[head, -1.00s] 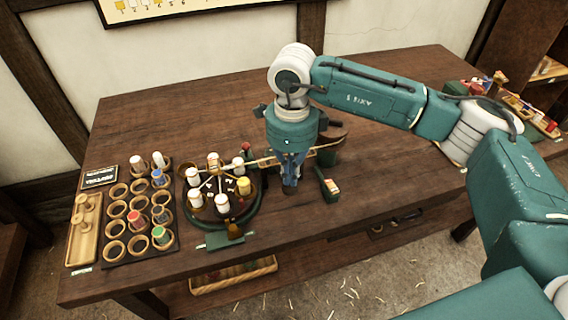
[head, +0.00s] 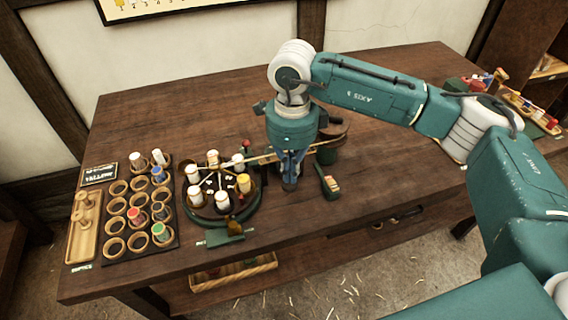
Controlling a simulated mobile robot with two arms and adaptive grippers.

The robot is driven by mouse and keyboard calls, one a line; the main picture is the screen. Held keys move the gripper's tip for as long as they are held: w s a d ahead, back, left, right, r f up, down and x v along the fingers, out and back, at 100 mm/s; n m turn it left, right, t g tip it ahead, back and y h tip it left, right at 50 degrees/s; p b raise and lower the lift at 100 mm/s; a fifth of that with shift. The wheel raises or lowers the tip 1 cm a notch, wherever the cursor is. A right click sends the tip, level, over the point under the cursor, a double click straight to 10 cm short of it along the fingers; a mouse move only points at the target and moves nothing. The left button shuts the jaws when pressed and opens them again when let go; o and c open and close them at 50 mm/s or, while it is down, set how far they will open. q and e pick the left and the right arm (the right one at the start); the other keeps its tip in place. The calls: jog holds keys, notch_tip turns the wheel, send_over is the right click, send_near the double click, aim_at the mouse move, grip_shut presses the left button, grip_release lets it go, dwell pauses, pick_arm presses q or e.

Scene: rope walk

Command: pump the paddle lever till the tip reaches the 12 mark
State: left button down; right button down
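A round braiding stand (head: 219,192) with several bobbins stands left of the middle of the bench. A small wooden knob (head: 235,228) on a green base sits at the stand's front. I cannot make out which part is the paddle lever, nor the 12 mark. My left gripper is out of view.
A rack of round wooden cups (head: 115,207), some holding spools, and a wooden tray (head: 82,245) fill the bench's left end. A small green block (head: 327,181) stands just right of my gripper. Clear bench top lies behind the stand.

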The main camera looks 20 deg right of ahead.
aim_at(291, 185)
jog(key=shift+s+f+b, duration=0.15)
jog(key=shift+f+b, duration=2.05)
jog(key=shift+f, duration=0.4)
jog(key=shift+s+d+f+b, duration=0.15)
jog(key=shift+d+f+b, duration=0.15)
jog(key=shift+f+b, duration=0.35)
jog(key=shift+d+f, duration=0.15)
jog(key=shift+f, duration=0.25)
jog(key=shift+r, duration=0.1)
jog(key=shift+w+a+r+p, duration=0.15)
jog(key=shift+a+r+p, duration=0.25)
jog(key=shift+r, duration=0.6)
jog(key=shift+w+a+r+p, duration=0.2)
jog(key=shift+r+p, duration=0.3)
jog(key=shift+r, duration=0.5)
jog(key=shift+w+a+r+p, duration=0.2)
jog(key=shift+r+p, duration=0.25)
jog(key=shift+r, duration=1.05)
jog(key=shift+a, duration=0.1)
